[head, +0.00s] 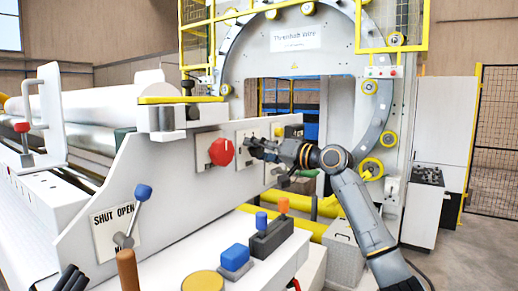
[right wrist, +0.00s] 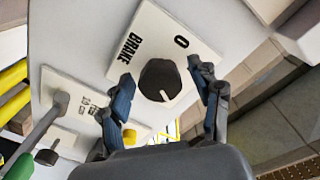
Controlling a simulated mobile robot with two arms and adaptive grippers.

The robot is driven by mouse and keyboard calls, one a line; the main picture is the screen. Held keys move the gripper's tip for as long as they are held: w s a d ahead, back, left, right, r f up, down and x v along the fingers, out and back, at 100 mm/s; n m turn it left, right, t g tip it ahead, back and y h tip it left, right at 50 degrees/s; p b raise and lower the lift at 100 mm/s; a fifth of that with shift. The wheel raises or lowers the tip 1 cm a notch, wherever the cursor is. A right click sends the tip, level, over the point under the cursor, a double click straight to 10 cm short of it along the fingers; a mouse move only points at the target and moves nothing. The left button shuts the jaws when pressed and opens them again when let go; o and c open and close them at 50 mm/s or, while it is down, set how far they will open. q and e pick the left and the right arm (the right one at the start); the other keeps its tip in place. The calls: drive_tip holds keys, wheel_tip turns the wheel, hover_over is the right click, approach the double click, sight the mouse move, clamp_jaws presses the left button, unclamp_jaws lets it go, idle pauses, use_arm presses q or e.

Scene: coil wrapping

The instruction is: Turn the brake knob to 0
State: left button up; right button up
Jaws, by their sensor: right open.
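The brake knob (right wrist: 158,78) is round and black with a white pointer line. It sits on a white plate (right wrist: 187,61) marked BRAKE and 0. In the right wrist view the pointer line lies on the knob's lower side, away from the 0. My right gripper (head: 252,147) is open at the panel, its blue-grey fingers on either side of the knob in the right wrist view. I cannot tell whether they touch it. My left gripper is not in view.
A red knob (head: 221,152) is left of my right gripper on the panel. A blue-tipped lever (head: 143,192) stands by the SHUT OPEN plate (head: 109,222). Blue and orange levers stand on the ledge below. The large ring machine (head: 233,68) is behind; floor is free at right.

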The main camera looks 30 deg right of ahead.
drive_tip(key=c, duration=1.1)
drive_tip(key=shift+c, duration=0.2)
